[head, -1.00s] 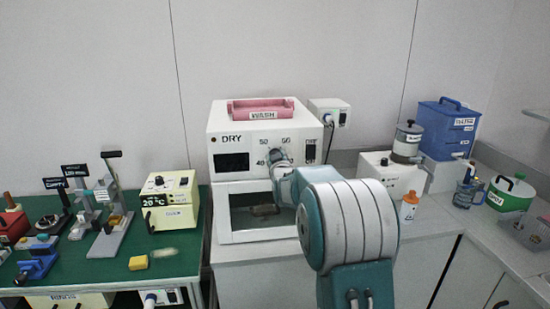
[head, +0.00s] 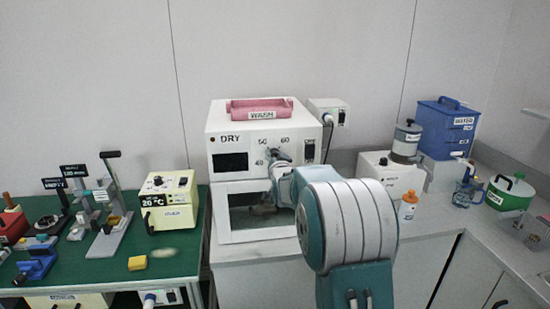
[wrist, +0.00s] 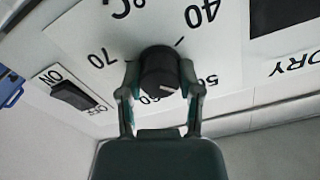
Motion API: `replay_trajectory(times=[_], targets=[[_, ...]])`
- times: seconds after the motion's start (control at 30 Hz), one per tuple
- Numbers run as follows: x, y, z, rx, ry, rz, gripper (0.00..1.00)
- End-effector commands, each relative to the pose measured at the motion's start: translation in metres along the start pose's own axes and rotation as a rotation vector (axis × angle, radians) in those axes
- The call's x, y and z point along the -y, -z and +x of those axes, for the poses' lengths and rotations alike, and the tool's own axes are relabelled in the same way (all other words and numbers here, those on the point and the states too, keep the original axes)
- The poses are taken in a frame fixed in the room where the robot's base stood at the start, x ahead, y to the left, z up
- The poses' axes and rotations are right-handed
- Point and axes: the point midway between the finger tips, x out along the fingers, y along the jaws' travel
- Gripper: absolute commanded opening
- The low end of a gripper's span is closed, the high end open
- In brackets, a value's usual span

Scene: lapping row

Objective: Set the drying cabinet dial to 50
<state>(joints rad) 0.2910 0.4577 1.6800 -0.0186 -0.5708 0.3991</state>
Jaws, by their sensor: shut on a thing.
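The white drying cabinet (head: 218,122), marked DRY, stands on the counter in the middle of the head view. Its dial is a black round knob (wrist: 158,66) in the wrist view, with a scale showing 40, 50, 60 and 70 around it. The wrist view shows the scale turned nearly upside down. My gripper (wrist: 160,76) is shut on the knob, one finger on each side. A short pale mark shows on the knob's face, towards the 50 and 60 side; its exact reading is unclear. In the head view my arm partly hides the dial.
A black ON/OFF rocker switch (wrist: 74,95) sits beside the scale. A pink WASH tray (head: 262,104) lies on the cabinet top. A green table (head: 190,252) with several devices stands left; bottles and containers fill the counter at right.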

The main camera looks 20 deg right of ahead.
Motion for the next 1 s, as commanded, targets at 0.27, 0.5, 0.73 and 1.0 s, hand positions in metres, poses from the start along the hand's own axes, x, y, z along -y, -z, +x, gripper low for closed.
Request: replay_trajectory(times=[0.27,0.5,0.73,1.0], targets=[[-0.0028,-0.0094,-0.0004,0.020,-0.007,0.030,0.00],[-0.0026,-0.0095,-0.0004,0.020,-0.006,0.030,0.00],[-0.0020,-0.0073,-0.0003,0.016,-0.005,0.030,0.81],[-0.0007,-0.0030,-0.0007,0.007,-0.002,0.030,0.81]])
